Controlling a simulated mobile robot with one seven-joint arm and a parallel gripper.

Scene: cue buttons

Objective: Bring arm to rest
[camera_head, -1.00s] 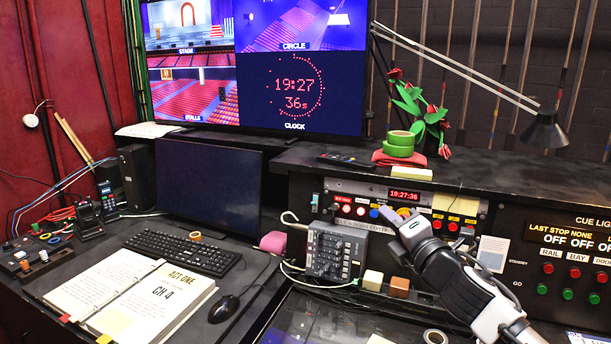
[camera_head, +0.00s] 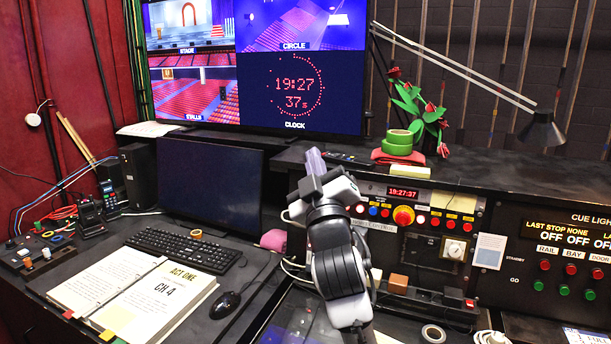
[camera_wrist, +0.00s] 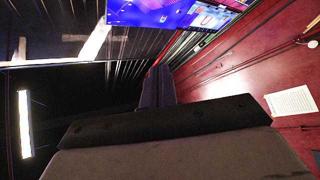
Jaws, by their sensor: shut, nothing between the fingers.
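My gripper (camera_head: 317,163) stands raised in front of the desk in the head view, its fingers pointing up and slightly away. It is shut and empty, and touches nothing that I can see. My arm hides part of the desk, including most of the grey keypad box and the left end of the button panel. In the wrist view my gripper (camera_wrist: 157,85) points toward the red wall, with part of the screen above it.
The button panel (camera_head: 425,248) with a red mushroom button (camera_head: 403,216) is right of my arm. A dark monitor (camera_head: 210,182) and an open binder (camera_head: 135,290) are left. A desk lamp (camera_head: 541,132) and red flowers (camera_head: 430,110) stand on the upper shelf.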

